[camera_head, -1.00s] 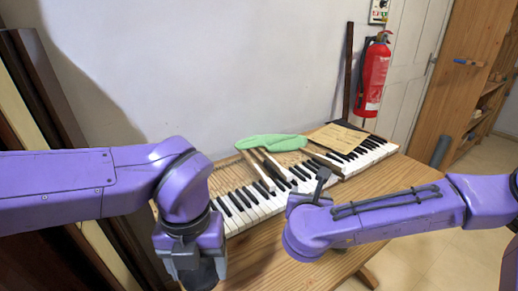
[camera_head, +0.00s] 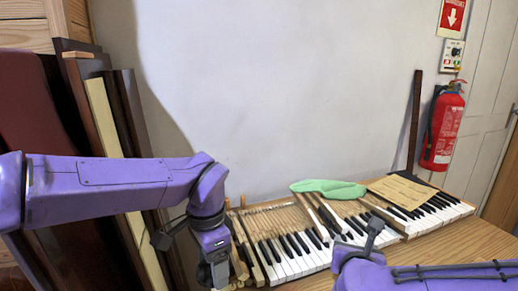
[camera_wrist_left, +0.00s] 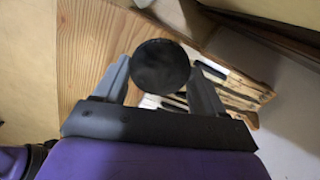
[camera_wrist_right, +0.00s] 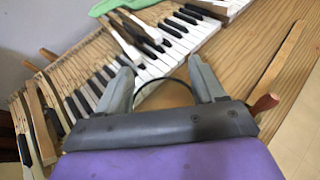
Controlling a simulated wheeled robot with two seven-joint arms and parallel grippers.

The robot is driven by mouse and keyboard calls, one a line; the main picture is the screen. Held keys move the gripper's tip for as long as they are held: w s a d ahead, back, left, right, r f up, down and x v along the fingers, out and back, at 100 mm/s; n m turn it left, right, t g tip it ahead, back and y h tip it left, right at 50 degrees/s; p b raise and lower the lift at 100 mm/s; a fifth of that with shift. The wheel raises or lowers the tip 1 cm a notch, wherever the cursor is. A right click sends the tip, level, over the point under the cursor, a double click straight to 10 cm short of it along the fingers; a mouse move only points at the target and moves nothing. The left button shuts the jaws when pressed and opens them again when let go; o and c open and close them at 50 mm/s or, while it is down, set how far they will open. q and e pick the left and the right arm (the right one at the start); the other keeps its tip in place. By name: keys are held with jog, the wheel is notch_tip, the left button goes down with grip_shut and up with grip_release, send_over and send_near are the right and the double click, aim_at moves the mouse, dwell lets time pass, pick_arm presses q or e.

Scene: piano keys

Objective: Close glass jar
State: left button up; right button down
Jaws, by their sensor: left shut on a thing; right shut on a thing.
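A round dark lid (camera_wrist_left: 160,66) sits between the fingers of my left gripper (camera_wrist_left: 160,84) in the left wrist view, and the gripper is shut on it. In the head view my left gripper (camera_head: 214,272) hangs at the left end of the piano keys. A clear round thing, seemingly the glass jar (camera_wrist_right: 165,92), shows between the fingers of my right gripper (camera_wrist_right: 164,88) in the right wrist view, and the gripper is shut on it. Only its curved rim is distinct. In the head view my right gripper is hidden. Lid and jar are apart.
A piano keyboard (camera_head: 300,250) lies on the wooden table, with loose keys (camera_head: 322,218), a green cloth (camera_head: 328,188) and a brown sheet (camera_head: 402,192) on it. Dark boards (camera_head: 125,120) lean at the left wall. Bare wooden tabletop (camera_head: 455,245) shows at right.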

jog(key=shift+w+a+r+y, duration=0.15)
jog(key=shift+w+a+y, duration=0.15)
jog(key=shift+a, duration=0.3)
jog(key=shift+a+n, duration=0.3)
jog(key=shift+a, duration=0.1)
pick_arm(q)
jog(key=w+a+f+n, duration=0.1)
jog(key=w+a+n, duration=0.5)
jog(key=a, duration=0.4)
jog(key=shift+a+f+n, duration=0.2)
jog(key=shift+n, duration=0.6)
pick_arm(e)
jog(key=shift+a, duration=0.15)
jog(key=s+a+f, duration=0.2)
jog(key=a, duration=0.7)
jog(key=s+a+f, duration=0.2)
jog(key=a+f, duration=0.1)
jog(key=a, duration=0.7)
jog(key=shift+a+f, duration=0.15)
jog(key=shift+a, duration=0.15)
